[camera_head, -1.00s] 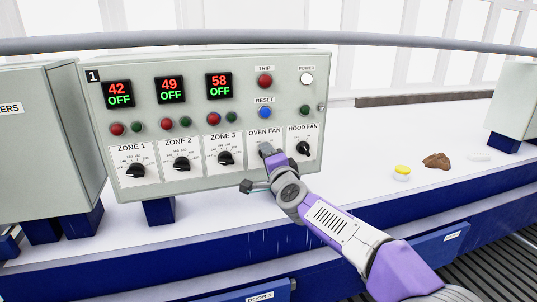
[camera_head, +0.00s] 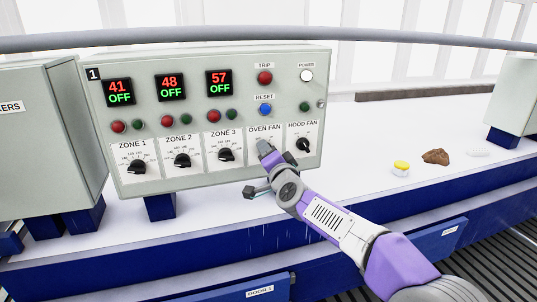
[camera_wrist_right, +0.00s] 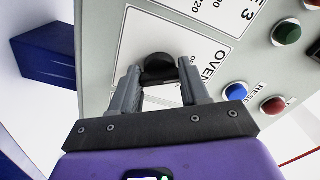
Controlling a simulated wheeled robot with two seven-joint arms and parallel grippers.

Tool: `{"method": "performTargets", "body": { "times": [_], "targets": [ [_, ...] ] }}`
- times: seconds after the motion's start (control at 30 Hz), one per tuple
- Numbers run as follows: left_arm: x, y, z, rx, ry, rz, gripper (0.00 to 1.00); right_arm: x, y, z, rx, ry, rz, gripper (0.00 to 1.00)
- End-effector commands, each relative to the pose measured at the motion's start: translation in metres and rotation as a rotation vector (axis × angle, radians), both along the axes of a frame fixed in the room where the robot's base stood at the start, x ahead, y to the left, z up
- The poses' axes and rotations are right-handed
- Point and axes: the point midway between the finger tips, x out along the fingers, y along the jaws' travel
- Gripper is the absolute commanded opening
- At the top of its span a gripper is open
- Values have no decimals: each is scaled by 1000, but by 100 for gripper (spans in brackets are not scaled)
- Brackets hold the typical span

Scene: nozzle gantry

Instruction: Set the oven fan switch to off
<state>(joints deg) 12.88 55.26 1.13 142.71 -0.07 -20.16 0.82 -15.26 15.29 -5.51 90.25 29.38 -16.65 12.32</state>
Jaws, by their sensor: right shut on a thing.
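The oven fan switch is a black knob (camera_wrist_right: 158,68) on the panel plate marked OVEN FAN (camera_head: 263,129). My right gripper (camera_head: 264,148) is at this plate and hides the knob in the head view. In the right wrist view, its two grey fingers stand on either side of the knob and are shut on it. The direction the knob points, and its setting, cannot be made out. My left gripper is not in view.
The hood fan knob (camera_head: 303,145) is close on the right, and the zone 3 knob (camera_head: 226,154) on the left. The blue reset button (camera_head: 265,109) is above. A yellow-capped jar (camera_head: 401,168) and a brown lump (camera_head: 436,157) lie on the white bench.

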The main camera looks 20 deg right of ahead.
Motion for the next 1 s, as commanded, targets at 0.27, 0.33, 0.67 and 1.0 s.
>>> {"method": "performTargets", "body": {
  "times": [0.27,0.33,0.67,1.0],
  "targets": [
    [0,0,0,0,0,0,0,0,0,0,-3,0,1,71],
    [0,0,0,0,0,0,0,0,0,0,-2,0,1,71],
    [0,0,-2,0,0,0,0,-9,0,0,0,1,1,71],
    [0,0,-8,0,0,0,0,-60,-2,0,0,0,1,71]
  ]
}}
